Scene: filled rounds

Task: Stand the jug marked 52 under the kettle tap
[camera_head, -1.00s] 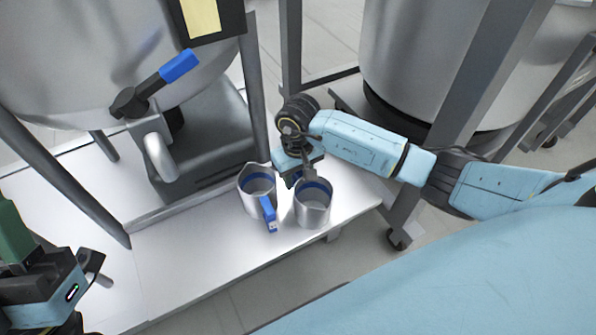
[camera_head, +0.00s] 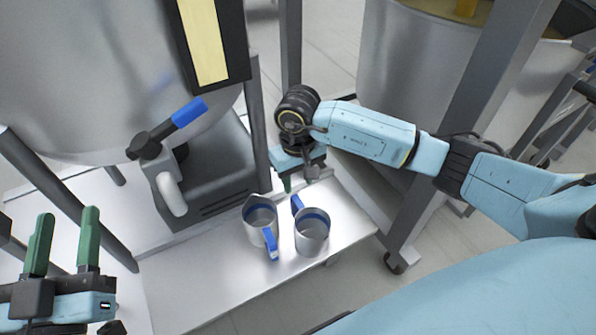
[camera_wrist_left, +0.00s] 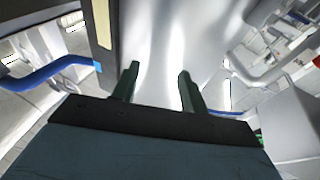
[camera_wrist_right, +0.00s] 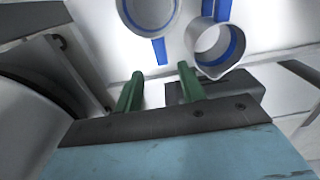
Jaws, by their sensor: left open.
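Two steel jugs with blue bands and blue handles stand upright on the white bench: a left jug (camera_head: 260,217) and a right jug (camera_head: 313,236). No number is legible on either. The right jug's handle points back towards my right gripper (camera_head: 300,183), which is open and empty just behind it. The right wrist view shows the right jug (camera_wrist_right: 148,12) and left jug (camera_wrist_right: 215,48) beyond the fingers (camera_wrist_right: 158,80). The kettle tap (camera_head: 170,190), with a blue lever (camera_head: 188,112), is left of both jugs. My left gripper (camera_head: 66,215) is open and empty at far left.
The large steel kettle (camera_head: 90,80) stands behind the bench (camera_head: 235,295). Grey legs (camera_head: 255,125) rise between the tap and my right arm. A second vessel (camera_head: 410,80) stands at the right.

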